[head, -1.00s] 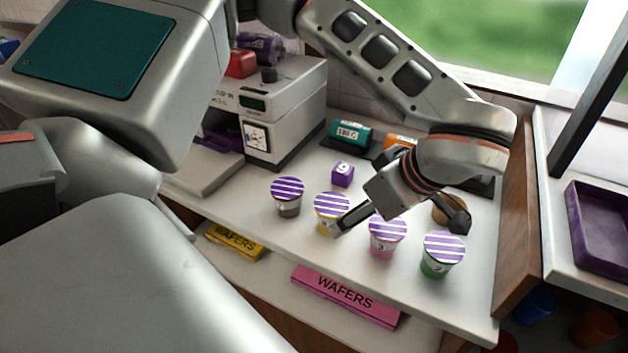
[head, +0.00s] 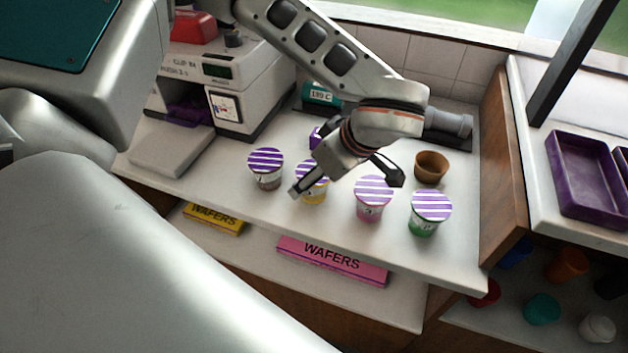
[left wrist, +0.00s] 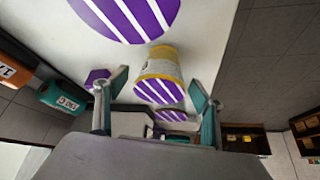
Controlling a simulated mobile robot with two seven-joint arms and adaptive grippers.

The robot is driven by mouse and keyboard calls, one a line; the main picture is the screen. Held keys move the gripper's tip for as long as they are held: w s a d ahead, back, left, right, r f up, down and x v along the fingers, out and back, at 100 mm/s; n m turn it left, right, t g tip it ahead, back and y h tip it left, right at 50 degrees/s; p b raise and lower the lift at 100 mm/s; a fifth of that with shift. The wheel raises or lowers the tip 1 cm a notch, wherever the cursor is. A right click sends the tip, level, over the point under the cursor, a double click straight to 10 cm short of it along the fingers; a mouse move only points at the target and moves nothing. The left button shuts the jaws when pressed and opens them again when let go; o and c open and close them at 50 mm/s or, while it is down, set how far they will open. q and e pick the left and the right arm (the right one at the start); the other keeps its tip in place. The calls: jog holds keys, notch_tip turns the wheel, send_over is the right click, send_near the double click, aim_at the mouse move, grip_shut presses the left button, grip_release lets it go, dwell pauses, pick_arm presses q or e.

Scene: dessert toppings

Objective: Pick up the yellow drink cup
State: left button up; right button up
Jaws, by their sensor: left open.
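The yellow drink cup (head: 314,196) has a purple-and-white striped lid and stands upright on the white counter. It is partly hidden behind my left gripper (head: 345,184) in the head view. My left gripper is open, with one finger in front of the yellow cup and the other above and behind the pink cup. In the left wrist view, the yellow cup (left wrist: 160,64) shows between the two open fingers (left wrist: 160,88), with a gap to each finger. I see no contact. My right gripper is not in view.
An empty brown cup (head: 431,166) is behind. Wafer boxes (head: 331,260) lie on the lower shelf. A white machine (head: 226,95) stands back left.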

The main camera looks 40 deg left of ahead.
pick_arm(q)
jog(key=shift+a+f, duration=0.3)
jog(key=shift+f, duration=0.2)
jog(key=c, duration=1.3)
jog(key=shift+r, duration=0.1)
notch_tip(320, 180, up, 20)
jog(key=p, duration=0.2)
